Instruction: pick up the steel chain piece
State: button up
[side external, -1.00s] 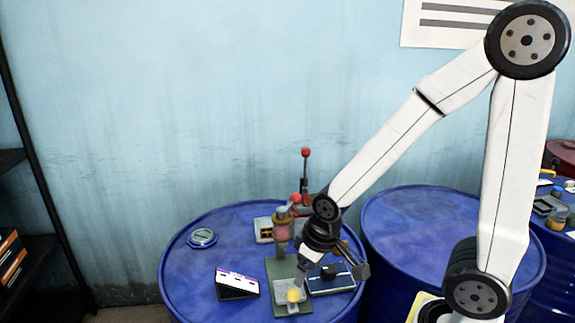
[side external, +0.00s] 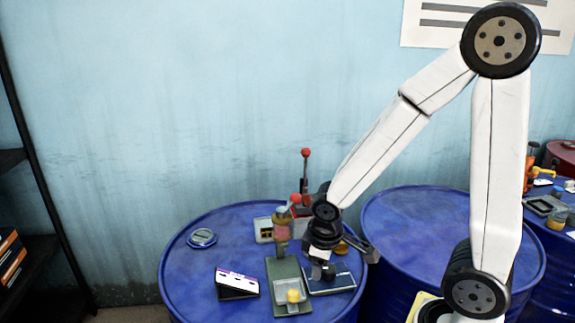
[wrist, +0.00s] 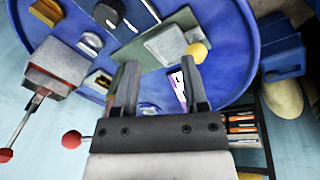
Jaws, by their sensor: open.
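I cannot clearly make out a steel chain piece in either view. My gripper (wrist: 158,62) is open in the wrist view, with nothing held between its two grey fingers. In the side external view my gripper (side external: 348,262) is over the right part of the blue drum top (side external: 196,262), by a dark flat tray (side external: 335,281). A dark lump shows at the tray, partly confused with a finger. The tray also shows at the top of the wrist view (wrist: 137,18), with a dark rounded piece (wrist: 113,10) near it.
A green plate (side external: 285,268) with a post and a yellow ball (side external: 293,295) stands left of my gripper. A red-knobbed lever (side external: 305,165) rises behind. The left rear drum top has free room.

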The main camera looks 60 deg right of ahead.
jog(key=d+n+g+h, duration=0.1)
jog(key=d+n+h, duration=0.2)
jog(key=d+n, duration=0.3)
jog(key=n+t+h, duration=0.5)
jog(key=n+t, duration=0.4)
jog(key=n, duration=0.9)
send_near(308, 200)
jog(key=shift+x, duration=1.35)
jog(key=shift+w, duration=0.15)
jog(key=shift+x, duration=1.25)
jog(key=shift+x, duration=2.6)
